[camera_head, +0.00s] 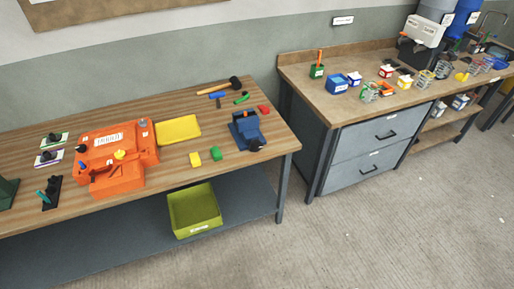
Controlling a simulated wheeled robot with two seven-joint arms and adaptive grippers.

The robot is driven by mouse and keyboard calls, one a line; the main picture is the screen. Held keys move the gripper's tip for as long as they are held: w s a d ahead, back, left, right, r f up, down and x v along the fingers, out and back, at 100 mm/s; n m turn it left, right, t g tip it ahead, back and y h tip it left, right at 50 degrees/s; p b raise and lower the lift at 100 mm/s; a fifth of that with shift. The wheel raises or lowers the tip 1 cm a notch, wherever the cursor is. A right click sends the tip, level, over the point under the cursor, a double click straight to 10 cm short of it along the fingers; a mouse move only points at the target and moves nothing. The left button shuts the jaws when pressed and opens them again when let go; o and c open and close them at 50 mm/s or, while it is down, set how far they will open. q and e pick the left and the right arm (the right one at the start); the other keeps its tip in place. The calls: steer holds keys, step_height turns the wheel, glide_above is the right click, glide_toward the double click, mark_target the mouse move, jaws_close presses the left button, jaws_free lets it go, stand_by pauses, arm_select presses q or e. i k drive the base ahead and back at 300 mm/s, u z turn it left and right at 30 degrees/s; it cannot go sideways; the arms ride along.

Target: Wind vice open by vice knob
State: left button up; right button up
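A blue vice (245,130) stands on the wooden workbench near its right end. Its dark vice knob (257,144) sits at the front, close to the bench's front edge. The picture is too small to tell how far apart the jaws are. Neither of my grippers is in view, and nothing of mine touches the vice.
A green bin (194,210) is below. A second bench (300,75) stands right; floor is clear.

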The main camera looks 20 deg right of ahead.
mark_target(255, 146)
steer(key=z, duration=2.3)
steer(key=i, duration=3.25)
steer(key=u, duration=4.1)
